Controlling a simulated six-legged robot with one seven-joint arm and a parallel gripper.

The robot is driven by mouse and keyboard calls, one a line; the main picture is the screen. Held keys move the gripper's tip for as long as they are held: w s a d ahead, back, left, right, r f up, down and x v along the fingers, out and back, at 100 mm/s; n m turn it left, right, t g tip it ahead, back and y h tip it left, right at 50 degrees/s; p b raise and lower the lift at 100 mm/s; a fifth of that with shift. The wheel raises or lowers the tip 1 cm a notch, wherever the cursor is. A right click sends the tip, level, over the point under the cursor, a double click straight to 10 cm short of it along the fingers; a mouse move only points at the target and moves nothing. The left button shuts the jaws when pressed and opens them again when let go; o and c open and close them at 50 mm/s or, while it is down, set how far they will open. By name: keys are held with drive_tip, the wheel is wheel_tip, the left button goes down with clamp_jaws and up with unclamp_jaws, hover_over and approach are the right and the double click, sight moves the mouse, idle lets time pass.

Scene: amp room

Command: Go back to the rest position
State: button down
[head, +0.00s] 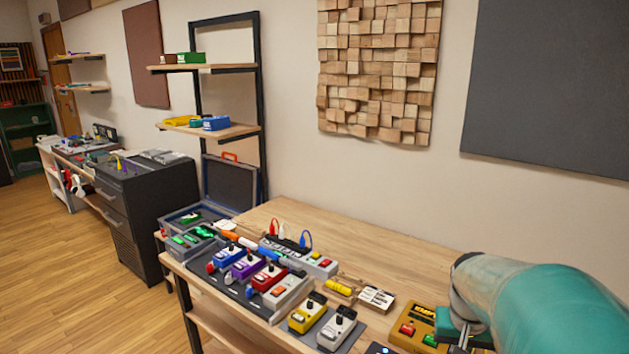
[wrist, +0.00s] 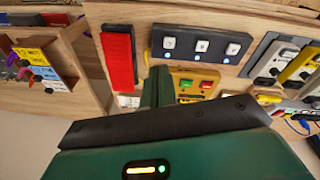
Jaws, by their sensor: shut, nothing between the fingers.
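My gripper (head: 460,332) is at the lower right of the head view, over the near right part of the wooden workbench (head: 400,258). In the wrist view its dark green fingers (wrist: 158,86) are together, with nothing held between them. They are beside a yellow pedal (head: 407,329) with red and green buttons, which also shows in the wrist view (wrist: 196,82). The gripper partly hides this pedal, and I cannot tell whether they touch.
Several pedals stand on the bench, including a yellow one (head: 307,313) and a purple one (head: 243,265). A power strip (head: 300,257) with plugs lies behind them. A dark drawer cabinet (head: 147,208) stands left. The bench's back right is clear, and wooden floor (head: 70,290) is open at left.

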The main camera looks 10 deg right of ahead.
drive_tip(key=s+a+r+n+t+y, duration=0.1)
drive_tip(key=s+a+r+n+t, duration=0.1)
drive_tip(key=a, duration=0.9)
drive_tip(key=s+a+r+n+t, duration=0.2)
drive_tip(key=s+a+r+n, duration=0.2)
drive_tip(key=a, duration=0.7)
drive_tip(key=shift+s+a+r+t+y, duration=0.25)
drive_tip(key=shift+s+r+t+y, duration=0.2)
drive_tip(key=shift+r, duration=0.4)
